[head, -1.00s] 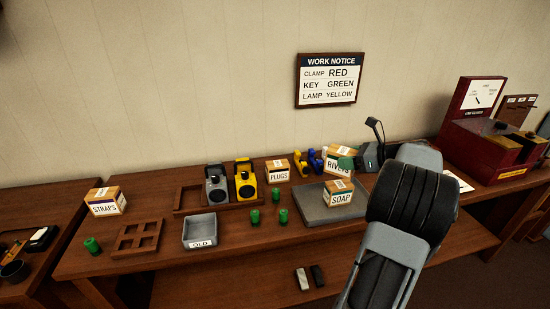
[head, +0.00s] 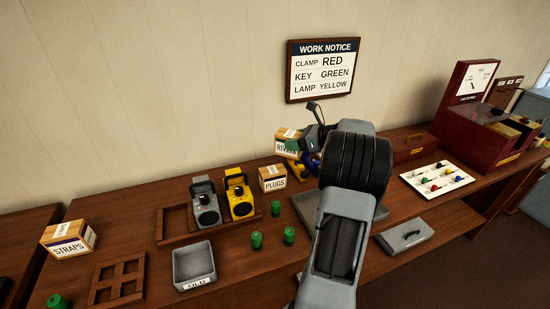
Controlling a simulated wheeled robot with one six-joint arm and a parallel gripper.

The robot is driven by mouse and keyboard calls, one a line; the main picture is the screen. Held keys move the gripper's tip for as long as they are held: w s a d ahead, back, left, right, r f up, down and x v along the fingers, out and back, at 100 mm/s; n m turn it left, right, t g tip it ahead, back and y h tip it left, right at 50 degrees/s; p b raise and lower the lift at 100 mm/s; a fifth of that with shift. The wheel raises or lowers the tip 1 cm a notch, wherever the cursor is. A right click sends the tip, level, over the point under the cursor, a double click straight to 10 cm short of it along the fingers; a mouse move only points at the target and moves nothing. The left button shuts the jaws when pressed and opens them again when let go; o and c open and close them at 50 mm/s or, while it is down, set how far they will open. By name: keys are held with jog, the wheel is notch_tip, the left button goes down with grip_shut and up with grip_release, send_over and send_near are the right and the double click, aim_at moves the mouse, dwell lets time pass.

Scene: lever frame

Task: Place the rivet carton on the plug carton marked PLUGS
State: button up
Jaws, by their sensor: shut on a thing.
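The rivet carton (head: 286,136), light brown with a white label band reading RIVETS, is held in the air by my gripper (head: 293,146). My gripper's green fingertip lies against the carton's front right side and covers part of its label. The plug carton (head: 272,185), marked PLUGS, stands upright on the bench just right of the yellow lamp. The rivet carton shows above and slightly right of the plug carton, apart from it. The plug carton's top looks bare.
A yellow lamp (head: 240,200) and a grey lamp (head: 206,208) stand in a wooden tray left of the plug carton. Several green cylinders (head: 276,208) stand in front. Blue and yellow clamps are partly hidden behind my arm. My arm covers much of the grey slab (head: 305,207).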

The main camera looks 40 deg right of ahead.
aim_at(278, 150)
jog(key=w+a+f, duration=0.1)
jog(key=w+f, duration=0.1)
jog(key=w+a+f, duration=0.1)
jog(key=f, duration=0.1)
jog(key=w+a+f, duration=0.1)
jog(key=w+f, duration=0.1)
jog(key=shift+w+f+p, duration=0.1)
jog(key=shift+w+p, duration=0.2)
jog(key=shift+w, duration=0.05)
jog(key=shift+w+f, duration=0.2)
jog(key=shift+f, duration=1.6)
jog(key=shift+f, duration=0.15)
jog(key=o, duration=1.1)
